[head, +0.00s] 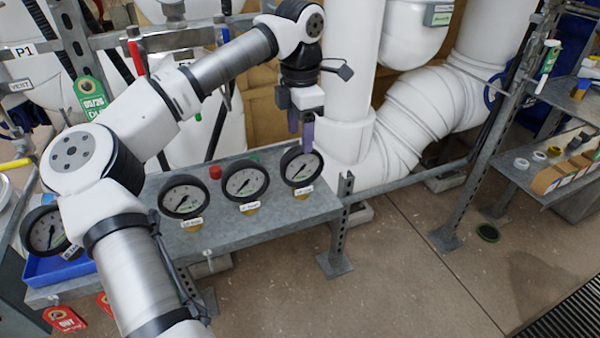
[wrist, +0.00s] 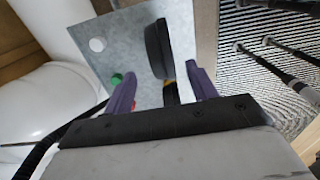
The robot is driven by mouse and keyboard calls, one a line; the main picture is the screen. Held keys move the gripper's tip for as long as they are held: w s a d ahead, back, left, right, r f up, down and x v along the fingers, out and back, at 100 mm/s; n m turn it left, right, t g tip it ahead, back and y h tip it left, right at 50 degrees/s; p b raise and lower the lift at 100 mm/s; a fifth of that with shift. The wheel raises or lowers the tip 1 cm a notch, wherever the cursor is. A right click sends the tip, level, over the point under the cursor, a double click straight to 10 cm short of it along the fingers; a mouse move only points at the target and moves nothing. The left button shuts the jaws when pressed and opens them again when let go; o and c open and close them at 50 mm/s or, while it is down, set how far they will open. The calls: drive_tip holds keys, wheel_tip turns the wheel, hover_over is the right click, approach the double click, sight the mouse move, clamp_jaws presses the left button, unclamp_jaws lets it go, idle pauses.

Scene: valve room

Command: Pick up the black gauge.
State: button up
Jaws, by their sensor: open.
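Three black-rimmed gauges with white dials stand in a row on a grey metal bench: left (head: 184,196), middle (head: 246,180) and right (head: 301,167). Each has a small white tag and a brass fitting below. My gripper (head: 301,128) is open, with purple fingers pointing down, just behind and above the right gauge. In the wrist view one black gauge (wrist: 157,50) shows nearly edge-on, its brass stem between my two open fingers (wrist: 161,75). I cannot see any finger touching it. The base of the stem is hidden by my gripper.
The grey bench (head: 285,212) carries a red knob (head: 215,172) behind the gauges. Another black-rimmed gauge (head: 45,230) sits at a blue bin (head: 60,268) on the left. White pipes (head: 345,100) rise behind the bench. Clear floor (head: 390,270) lies to the right.

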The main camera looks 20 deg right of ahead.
sight(301, 159)
wheel_tip(301, 159, down, 8)
drive_tip(key=shift+s+r, duration=0.15)
drive_tip(key=shift+r, duration=0.1)
drive_tip(key=c, duration=1)
drive_tip(key=shift+o, duration=0.2)
drive_tip(key=shift+r, duration=0.1)
wheel_tip(301, 159, up, 20)
drive_tip(key=p, duration=0.1)
drive_tip(key=shift+o, duration=0.7)
drive_tip(key=shift+c, duration=0.8)
